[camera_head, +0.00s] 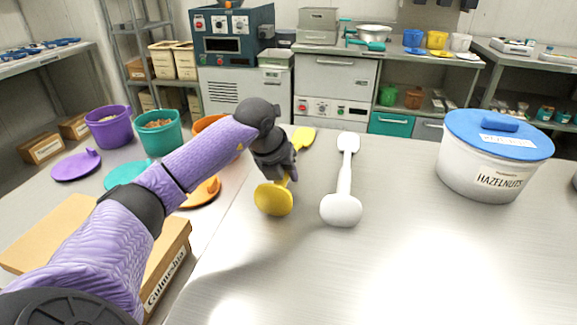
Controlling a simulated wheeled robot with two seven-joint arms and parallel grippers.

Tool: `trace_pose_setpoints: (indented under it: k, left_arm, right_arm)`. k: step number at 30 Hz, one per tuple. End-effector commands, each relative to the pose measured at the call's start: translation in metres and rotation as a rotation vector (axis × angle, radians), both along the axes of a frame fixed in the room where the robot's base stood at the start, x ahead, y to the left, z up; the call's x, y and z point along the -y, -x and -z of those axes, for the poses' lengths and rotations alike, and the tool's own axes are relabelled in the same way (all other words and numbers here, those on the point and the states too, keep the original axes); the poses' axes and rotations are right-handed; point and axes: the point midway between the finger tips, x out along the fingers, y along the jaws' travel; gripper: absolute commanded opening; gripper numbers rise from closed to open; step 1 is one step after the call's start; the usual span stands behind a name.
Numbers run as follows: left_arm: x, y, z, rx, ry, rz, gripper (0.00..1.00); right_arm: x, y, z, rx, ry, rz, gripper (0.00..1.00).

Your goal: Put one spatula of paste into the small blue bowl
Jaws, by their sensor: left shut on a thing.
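My left gripper (288,172) is shut on the handle of a yellow spatula (273,199) over the near left part of the metal table. One broad yellow end hangs toward me and the other end points away, toward the back edge. A white spatula-like tool (342,195) lies on the table just right of it, apart from the gripper. A small blue container (413,38) stands on the back counter; I cannot tell if it is the small blue bowl. I see no paste. My right gripper is not in view.
A white hazelnut tub (480,175) with a blue lid (497,140) stands at the table's right. The middle and front of the table (400,260) are clear.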

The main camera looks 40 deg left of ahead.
Motion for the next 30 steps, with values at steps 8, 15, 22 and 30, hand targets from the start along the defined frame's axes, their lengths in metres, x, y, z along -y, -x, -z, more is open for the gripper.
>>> trace_pose_setpoints:
  k: [8, 15, 22, 30]
  left_arm:
    - [0.000, 0.000, -0.061, 0.009, 0.000, -0.001, 0.00]
    - [0.000, 0.000, -0.106, 0.005, 0.001, -0.001, 0.00]
    - [0.000, 0.000, -0.139, 0.005, 0.001, -0.001, 0.00]
    - [0.000, 0.000, -0.151, 0.001, 0.001, 0.000, 0.00]
  right_arm:
    - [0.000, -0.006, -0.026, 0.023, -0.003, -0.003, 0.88]
    - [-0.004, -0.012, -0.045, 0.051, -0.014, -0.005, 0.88]
    - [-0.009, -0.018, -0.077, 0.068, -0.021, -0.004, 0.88]
    - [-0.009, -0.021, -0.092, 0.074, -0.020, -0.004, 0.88]
